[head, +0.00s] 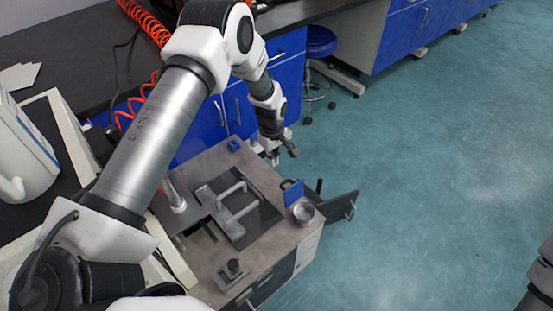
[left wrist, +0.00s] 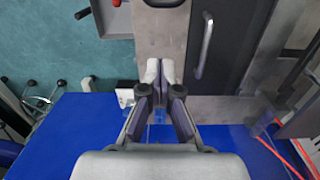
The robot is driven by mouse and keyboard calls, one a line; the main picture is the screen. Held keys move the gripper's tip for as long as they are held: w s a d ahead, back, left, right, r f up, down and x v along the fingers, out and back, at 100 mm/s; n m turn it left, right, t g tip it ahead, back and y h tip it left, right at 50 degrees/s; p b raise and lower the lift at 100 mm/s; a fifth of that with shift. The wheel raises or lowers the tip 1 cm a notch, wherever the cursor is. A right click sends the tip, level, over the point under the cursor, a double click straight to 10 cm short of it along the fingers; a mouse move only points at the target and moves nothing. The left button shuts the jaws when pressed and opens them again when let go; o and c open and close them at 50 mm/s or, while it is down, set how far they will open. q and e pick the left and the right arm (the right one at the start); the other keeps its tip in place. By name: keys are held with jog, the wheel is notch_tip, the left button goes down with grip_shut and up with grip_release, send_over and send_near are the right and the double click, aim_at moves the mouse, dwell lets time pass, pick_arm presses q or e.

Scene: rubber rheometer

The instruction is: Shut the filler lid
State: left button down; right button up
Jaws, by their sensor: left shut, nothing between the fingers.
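The grey-brown machine top (head: 262,248) lies low in the middle of the head view. A small blue flap (head: 292,191) stands raised near its right edge, beside a round metal cup (head: 303,211). It may be the filler lid, but I cannot tell for certain. My left gripper (head: 273,158) is shut and empty, pointing down near the machine's far right edge, apart from the flap. In the left wrist view its closed fingertips (left wrist: 159,73) are over the edge of the machine's surface.
A dark panel with a grey handle (head: 240,203) lies on the machine top. A dark door (head: 341,207) stands open at the machine's right side. Blue cabinets (head: 240,104) and a stool (head: 320,42) are behind.

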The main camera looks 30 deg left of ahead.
aim_at(289, 189)
pick_arm(q)
notch_tip(289, 189, down, 6)
jog(key=shift+f+b, duration=0.15)
jog(key=shift+b, duration=0.2)
jog(key=d, duration=0.1)
jog(key=s+d+r, duration=0.1)
jog(key=d, duration=0.1)
jog(key=shift+s+d+r+p, duration=0.2)
jog(key=shift+d+r+p, duration=0.05)
jog(key=shift+r+p, duration=0.05)
